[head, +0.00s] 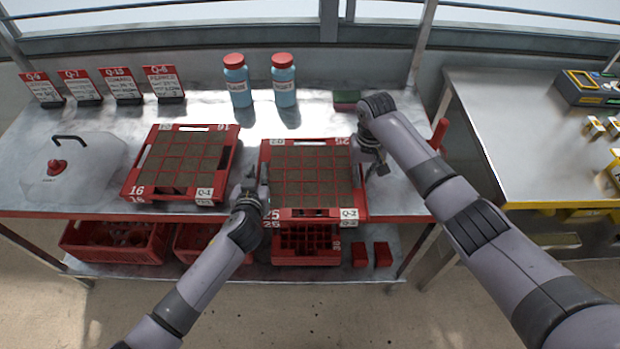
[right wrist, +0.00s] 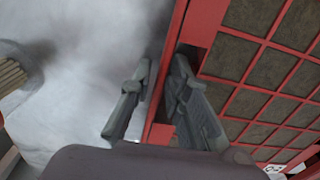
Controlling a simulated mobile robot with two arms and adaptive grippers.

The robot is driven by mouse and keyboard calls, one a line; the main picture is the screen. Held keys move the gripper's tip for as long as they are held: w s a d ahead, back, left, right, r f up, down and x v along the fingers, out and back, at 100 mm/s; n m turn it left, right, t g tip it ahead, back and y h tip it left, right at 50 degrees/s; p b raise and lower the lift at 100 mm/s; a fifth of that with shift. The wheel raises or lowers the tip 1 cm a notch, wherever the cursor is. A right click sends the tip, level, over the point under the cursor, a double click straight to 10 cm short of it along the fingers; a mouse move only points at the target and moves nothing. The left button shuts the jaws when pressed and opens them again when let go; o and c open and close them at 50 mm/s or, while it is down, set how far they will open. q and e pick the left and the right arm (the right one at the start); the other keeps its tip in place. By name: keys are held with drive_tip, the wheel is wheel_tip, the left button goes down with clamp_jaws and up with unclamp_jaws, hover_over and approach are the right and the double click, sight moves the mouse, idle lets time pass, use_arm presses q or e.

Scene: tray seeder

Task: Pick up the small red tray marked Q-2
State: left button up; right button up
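The red tray marked Q-2 (head: 305,213), full of dark soil blocks, stands on the metal table in the middle of the head view. Its red wall (right wrist: 173,50) and soil cells also fill the right side of the right wrist view. My left gripper (head: 257,183) is at the tray's left wall, its fingers seemingly apart; contact there is too small to tell. My right gripper (head: 370,167) is at the tray's right wall. In the right wrist view its fingers (right wrist: 158,105) are apart, one outside the wall and one over the inner side.
A similar tray marked Q-1 (head: 133,190) stands to the left, beside a clear container (head: 70,185). Two blue bottles (head: 237,87) (head: 284,85) and several label cards stand behind. A red crate (head: 300,257) sits below. A second table (head: 510,130) is at right.

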use_arm(q)
drive_tip(key=shift+w+f, duration=0.1)
drive_tip(key=shift+w, duration=0.15)
use_arm(e)
drive_tip(key=shift+f, duration=0.25)
use_arm(q)
drive_tip(key=shift+c, duration=0.3)
use_arm(e)
drive_tip(key=shift+c, duration=0.3)
use_arm(q)
clamp_jaws()
use_arm(e)
clamp_jaws()
drive_tip(key=shift+r, duration=0.1)
